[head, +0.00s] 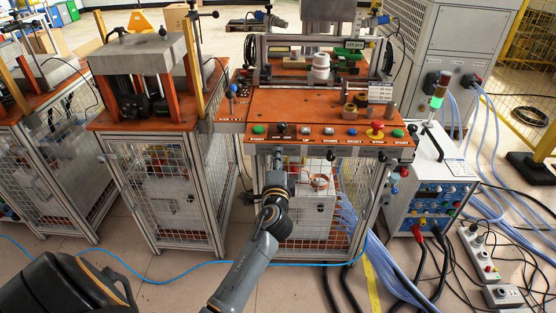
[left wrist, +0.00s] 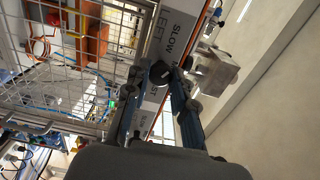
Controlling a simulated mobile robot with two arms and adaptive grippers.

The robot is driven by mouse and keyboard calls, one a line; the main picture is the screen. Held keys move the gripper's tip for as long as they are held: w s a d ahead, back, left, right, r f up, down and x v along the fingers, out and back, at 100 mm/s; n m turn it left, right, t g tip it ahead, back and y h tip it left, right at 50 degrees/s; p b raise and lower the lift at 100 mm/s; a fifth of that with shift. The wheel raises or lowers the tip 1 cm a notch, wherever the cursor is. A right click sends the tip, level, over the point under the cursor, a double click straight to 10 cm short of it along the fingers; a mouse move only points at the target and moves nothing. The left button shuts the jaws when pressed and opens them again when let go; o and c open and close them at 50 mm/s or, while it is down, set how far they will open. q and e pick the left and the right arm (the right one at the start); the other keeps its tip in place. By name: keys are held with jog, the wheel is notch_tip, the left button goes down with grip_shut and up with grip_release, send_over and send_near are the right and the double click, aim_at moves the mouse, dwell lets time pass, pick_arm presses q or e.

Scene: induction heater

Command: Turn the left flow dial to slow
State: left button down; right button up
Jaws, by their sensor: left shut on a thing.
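My left gripper (head: 278,160) reaches up to the front edge of the orange-topped workstation, below its row of buttons. In the left wrist view the two fingers of this gripper (left wrist: 160,78) are closed on a small round black dial (left wrist: 161,71). The dial sits on a light label plate (left wrist: 173,32) that reads "SLOW" and "LEFT". The dial's pointer mark is too small to read. In the head view the gripper hides the dial. My right gripper is in neither view.
A button panel (head: 345,142) with several coloured buttons runs above the gripper. A wire mesh guard (left wrist: 95,45) is close beside the fingers. A grey metal bracket (left wrist: 215,72) lies on the other side. A control cabinet (head: 425,190) with hoses stands at the right.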

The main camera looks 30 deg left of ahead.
pick_arm(q)
jog(key=c, duration=1.1)
grip_release()
jog(key=v, duration=1.2)
jog(key=shift+s, duration=0.1)
jog(key=shift+a, duration=0.1)
